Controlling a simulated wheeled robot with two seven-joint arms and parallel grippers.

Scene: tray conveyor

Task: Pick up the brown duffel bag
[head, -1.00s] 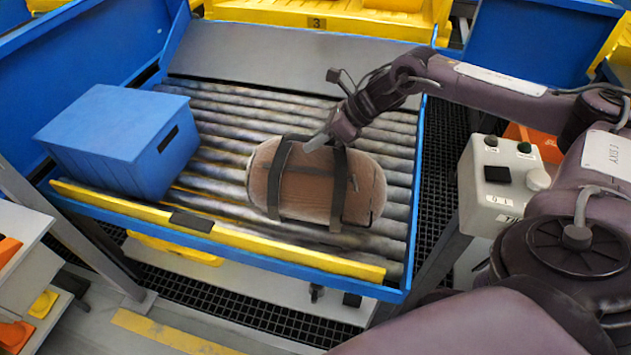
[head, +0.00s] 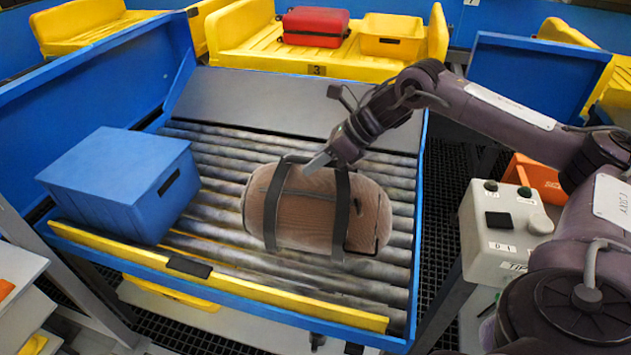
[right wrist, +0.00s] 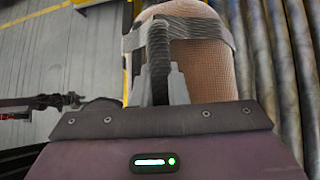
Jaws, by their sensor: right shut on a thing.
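The brown duffel bag (head: 309,216) with dark straps is in the middle right of the roller conveyor (head: 215,275) in the head view. My right gripper (head: 318,163) is at the top of the bag, shut on its strap handle. In the right wrist view the fingers (right wrist: 160,85) close around a grey strap, with the bag's brown woven side (right wrist: 205,65) behind it. The bag looks slightly raised above the rollers, but the gap under it is hard to judge. My left gripper is not in view.
A blue box (head: 125,185) stands left of the bag on the conveyor. A yellow bar (head: 230,290) runs along the front edge. A grey control box (head: 510,230) stands to the right. Behind are yellow trays, one with a red suitcase (head: 315,27).

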